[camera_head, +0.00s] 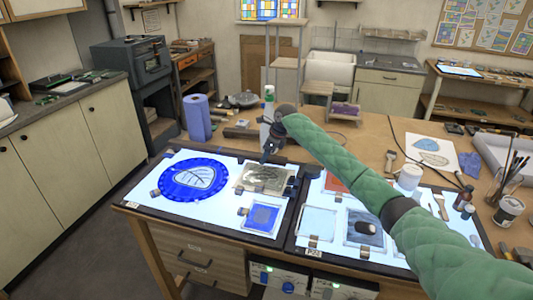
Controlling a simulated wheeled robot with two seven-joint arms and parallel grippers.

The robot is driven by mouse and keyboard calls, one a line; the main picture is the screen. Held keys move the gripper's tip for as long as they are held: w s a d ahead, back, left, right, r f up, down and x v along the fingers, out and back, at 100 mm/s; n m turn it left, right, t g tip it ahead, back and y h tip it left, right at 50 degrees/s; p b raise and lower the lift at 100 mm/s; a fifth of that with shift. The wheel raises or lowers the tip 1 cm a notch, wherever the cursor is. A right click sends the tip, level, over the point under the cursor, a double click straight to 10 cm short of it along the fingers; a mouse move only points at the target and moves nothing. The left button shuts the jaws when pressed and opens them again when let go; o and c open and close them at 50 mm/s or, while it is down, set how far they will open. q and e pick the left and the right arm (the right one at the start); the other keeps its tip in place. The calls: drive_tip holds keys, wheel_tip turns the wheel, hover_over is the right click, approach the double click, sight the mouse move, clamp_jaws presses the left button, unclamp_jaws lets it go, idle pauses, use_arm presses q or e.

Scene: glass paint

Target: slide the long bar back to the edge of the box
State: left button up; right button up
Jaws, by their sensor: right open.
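My right gripper (267,156) reaches in from the lower right on a green padded arm. It is open and points down over the back right part of the left light box (225,215). Below its fingers lies a greyish, patterned plate (263,179). A dark, narrow piece (292,187) lies beside that plate, near the box's right edge; it may be the long bar, but it is too small to tell. I cannot tell whether the fingers touch anything. My left gripper is not in view.
A blue disc with a leaf (194,179) and a small blue pane (262,217) lie on the left box. The right light box (318,222) holds several panes and is partly hidden by my arm. A blue roll (197,118) and a white bottle (268,103) stand behind.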

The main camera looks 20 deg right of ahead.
clamp_jaws()
drive_tip(key=w+d, duration=0.1)
drive_tip(key=w, duration=0.1)
drive_tip(key=w+d, duration=0.1)
drive_tip(key=shift+w+d, duration=0.2)
drive_tip(key=shift+w, duration=0.2)
drive_tip(key=shift+d+r, duration=0.1)
drive_tip(key=shift+d, duration=0.05)
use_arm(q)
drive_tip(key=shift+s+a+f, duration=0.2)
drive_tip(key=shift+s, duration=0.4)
use_arm(e)
drive_tip(key=shift+r, duration=0.1)
